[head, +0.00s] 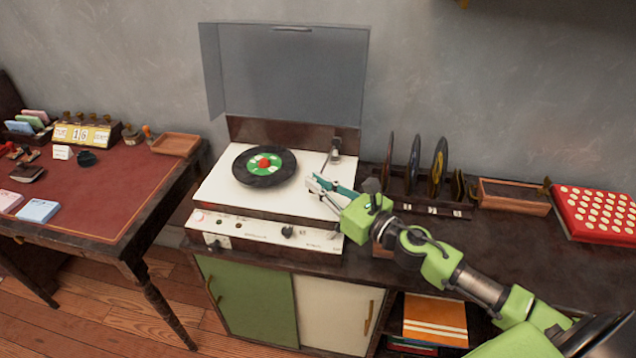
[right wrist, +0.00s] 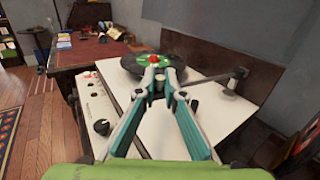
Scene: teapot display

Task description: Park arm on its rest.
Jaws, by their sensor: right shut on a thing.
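The record player (head: 225,195) stands on the cabinet with its grey lid raised. A black record with a green label and red centre (head: 264,165) lies on its platter. The tonearm (head: 335,152) has its pivot at the deck's back right; it also shows in the right wrist view (right wrist: 236,76), reaching left toward my fingers. My right gripper (head: 318,185) is over the right part of the white deck, shut on the tonearm near its free end. In the right wrist view my fingertips (right wrist: 159,72) hide most of that end. I cannot make out the arm rest clearly. My left gripper is not in view.
A rack with upright records (head: 430,190) stands right of the player, near my right arm. A red-topped desk (head: 100,190) stands left. The deck's front left is clear.

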